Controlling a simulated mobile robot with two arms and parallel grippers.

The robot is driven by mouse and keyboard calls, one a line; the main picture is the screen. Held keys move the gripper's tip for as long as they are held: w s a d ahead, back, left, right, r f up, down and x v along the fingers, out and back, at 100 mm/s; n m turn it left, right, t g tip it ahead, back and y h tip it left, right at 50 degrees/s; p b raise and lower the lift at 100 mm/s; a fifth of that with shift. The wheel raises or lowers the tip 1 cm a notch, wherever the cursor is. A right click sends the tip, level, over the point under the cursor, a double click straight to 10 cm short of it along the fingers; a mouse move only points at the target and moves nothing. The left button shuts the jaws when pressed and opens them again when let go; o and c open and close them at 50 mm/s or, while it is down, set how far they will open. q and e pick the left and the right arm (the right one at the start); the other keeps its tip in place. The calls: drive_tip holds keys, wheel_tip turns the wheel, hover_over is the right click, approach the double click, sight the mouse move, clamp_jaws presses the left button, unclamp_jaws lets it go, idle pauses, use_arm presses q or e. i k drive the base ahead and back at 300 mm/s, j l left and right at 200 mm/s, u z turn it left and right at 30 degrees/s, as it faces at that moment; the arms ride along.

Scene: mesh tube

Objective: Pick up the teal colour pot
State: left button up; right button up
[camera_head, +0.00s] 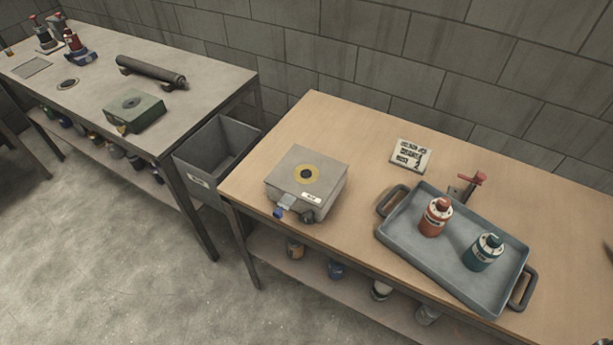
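The teal colour pot (483,252) stands upright in the right part of a grey tray (412,255) on the wooden table. It has a pale label and a light cap. A red-orange pot (435,217) stands upright to its left in the same tray, apart from it. Neither of my grippers can be made out in the head view. A small dark shape at the far right edge is too cut off to identify.
The tray has a dark handle at each end. A grey box (286,187) with a yellow ring, a sign card (410,155) and a red-handled tool (467,186) are on the wooden table (330,122). A grey bin (196,152) hangs between the tables. Several pots stand on the lower shelves.

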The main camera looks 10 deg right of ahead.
sight(479, 255)
drive_tip(key=z, duration=1.7)
